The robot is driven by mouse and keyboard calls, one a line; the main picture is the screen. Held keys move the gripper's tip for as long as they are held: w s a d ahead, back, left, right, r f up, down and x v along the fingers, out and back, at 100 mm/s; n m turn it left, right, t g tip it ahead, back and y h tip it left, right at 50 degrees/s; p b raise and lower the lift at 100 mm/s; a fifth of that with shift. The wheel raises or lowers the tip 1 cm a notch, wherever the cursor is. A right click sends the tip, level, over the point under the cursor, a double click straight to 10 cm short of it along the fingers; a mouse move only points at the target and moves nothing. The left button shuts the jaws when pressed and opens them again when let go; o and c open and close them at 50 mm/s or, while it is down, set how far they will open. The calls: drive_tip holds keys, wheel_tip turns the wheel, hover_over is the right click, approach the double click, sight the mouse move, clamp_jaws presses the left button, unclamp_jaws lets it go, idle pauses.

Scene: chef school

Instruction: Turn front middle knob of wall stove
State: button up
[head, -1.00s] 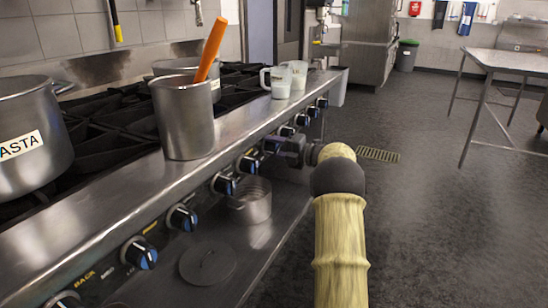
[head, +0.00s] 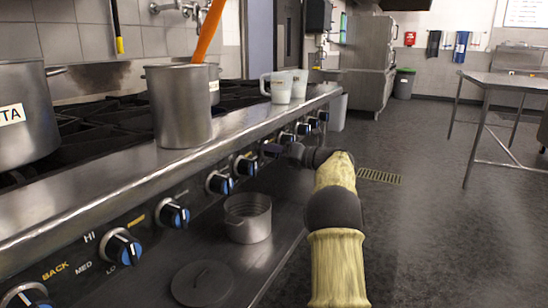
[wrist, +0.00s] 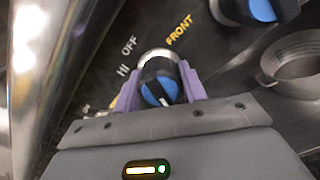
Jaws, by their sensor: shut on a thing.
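The wall stove (head: 150,172) runs along the left of the head view, with a row of black knobs with blue faces on its front panel. My gripper (head: 274,150) is at this row, past the nearer knobs. In the wrist view, the two purple fingers of my gripper (wrist: 162,92) are closed on both sides of one knob (wrist: 160,88), which has a blue face and a pale mark. Printed words FRONT, OFF and HI show around that knob. In the head view my gripper hides the held knob.
A steel pot with an orange handle (head: 180,110), a large labelled pot (head: 22,120) and clear jugs (head: 282,88) stand on the stove. A steel cylinder (head: 248,218) and a lid (head: 202,284) lie on the shelf below. Another knob (wrist: 262,10) is beside my gripper.

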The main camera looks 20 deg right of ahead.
drive_tip(key=shift+f, duration=0.25)
drive_tip(key=o, duration=1)
drive_tip(key=shift+r, duration=0.15)
drive_tip(key=shift+c, duration=0.2)
drive_tip(key=shift+s+d+r, duration=0.1)
drive_tip(key=shift+s+d, duration=0.25)
drive_tip(key=shift+s, duration=0.1)
drive_tip(key=p+v, duration=0.4)
drive_tip(key=v, duration=1.2)
drive_tip(key=shift+p, duration=0.35)
drive_tip(key=shift+s+d, duration=0.1)
